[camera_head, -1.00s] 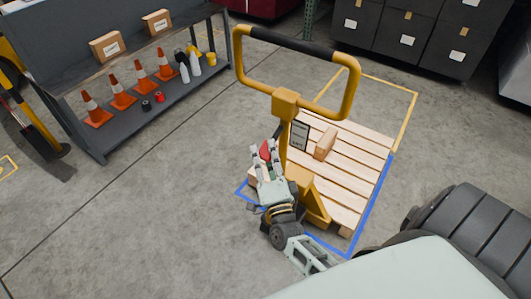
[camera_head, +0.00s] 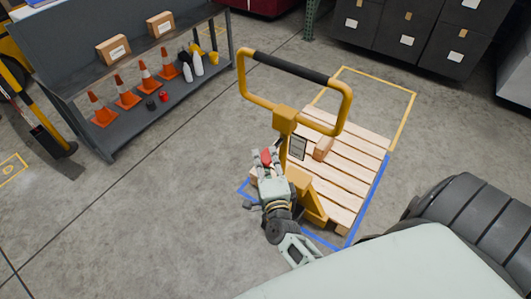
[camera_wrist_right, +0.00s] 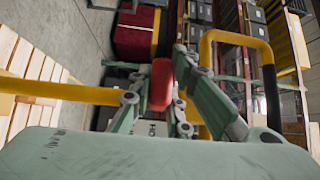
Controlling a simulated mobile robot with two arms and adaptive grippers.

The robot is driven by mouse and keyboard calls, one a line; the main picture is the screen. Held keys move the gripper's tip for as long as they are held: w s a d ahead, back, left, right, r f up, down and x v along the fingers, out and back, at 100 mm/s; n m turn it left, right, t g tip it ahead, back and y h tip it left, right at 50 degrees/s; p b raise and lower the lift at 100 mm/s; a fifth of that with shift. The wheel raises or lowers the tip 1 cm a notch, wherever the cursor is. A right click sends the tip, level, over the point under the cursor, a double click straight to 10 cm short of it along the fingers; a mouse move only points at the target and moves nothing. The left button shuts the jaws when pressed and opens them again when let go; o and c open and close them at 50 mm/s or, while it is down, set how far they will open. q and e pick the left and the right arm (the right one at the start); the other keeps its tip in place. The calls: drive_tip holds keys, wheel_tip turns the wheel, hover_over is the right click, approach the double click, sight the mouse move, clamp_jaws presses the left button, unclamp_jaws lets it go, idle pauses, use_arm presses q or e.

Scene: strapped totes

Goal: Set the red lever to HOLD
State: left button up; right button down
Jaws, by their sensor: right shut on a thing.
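The red lever (camera_head: 267,156) is on the yellow pallet jack's post, below its looped handle (camera_head: 300,72). My right gripper (camera_head: 266,160) is at the lever, its fingers on either side of it. In the right wrist view the red lever (camera_wrist_right: 161,85) stands between the two fingers of my right gripper (camera_wrist_right: 158,100), which is shut on it. A small dark label plate (camera_head: 298,147) is beside the post; its text is too small to read. My left gripper is not in view.
A shelf (camera_head: 110,140) with orange cones and bottles stands at left. Dark cabinets (camera_head: 400,40) stand at back right. Floor at left front is clear.

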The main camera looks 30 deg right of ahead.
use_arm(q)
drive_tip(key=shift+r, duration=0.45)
use_arm(e)
drive_tip(key=c, duration=1.6)
unclamp_jaws()
drive_tip(key=shift+c, duration=0.2)
drive_tip(key=shift+r, duration=0.1)
drive_tip(key=shift+s, duration=0.1)
drive_tip(key=v, duration=1.2)
